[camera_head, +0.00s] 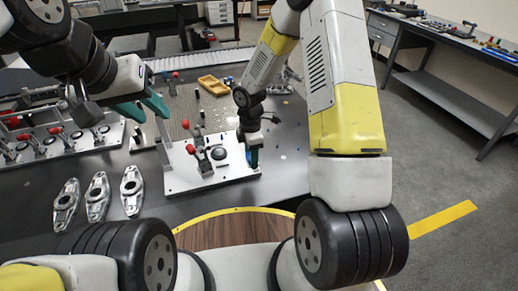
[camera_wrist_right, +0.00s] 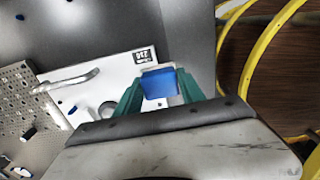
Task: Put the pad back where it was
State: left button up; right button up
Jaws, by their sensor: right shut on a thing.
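The blue pad (camera_wrist_right: 158,83) shows in the right wrist view between the teal fingers of my right gripper (camera_wrist_right: 157,92), which is shut on it. The pad is over or at the edge of a white fixture plate (camera_wrist_right: 92,90) labelled 236; I cannot tell whether it touches. In the head view my right gripper (camera_head: 253,158) points down at the right end of that plate (camera_head: 215,182), and the pad is hardly visible there. My left gripper (camera_head: 145,108), with teal fingers apart, is open and empty above the table, left of the plate's upright.
The plate carries a red-handled clamp (camera_head: 202,155) and a dark round pad. Another fixture row (camera_head: 65,145) stands left. Several metal brackets (camera_head: 97,195) lie in front of it. A perforated plate with a yellow tray (camera_head: 212,84) is behind.

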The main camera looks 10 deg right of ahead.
jog(key=s+d+f, duration=0.1)
jog(key=s, duration=0.1)
jog(key=s+d, duration=0.1)
jog(key=s, duration=0.1)
jog(key=s+d+f, duration=0.1)
jog(key=s+d, duration=0.1)
jog(key=shift+s+f, duration=0.1)
jog(key=shift+f, duration=0.2)
jog(key=s+d+f, duration=0.1)
jog(key=s+d, duration=0.2)
jog(key=s, duration=0.4)
send_over(283, 174)
jog(key=shift+s+a+f, duration=0.1)
jog(key=shift+a+f, duration=0.05)
jog(key=shift+f, duration=2.4)
jog(key=o, duration=1.5)
jog(key=shift+f, duration=0.1)
jog(key=shift+c, duration=0.2)
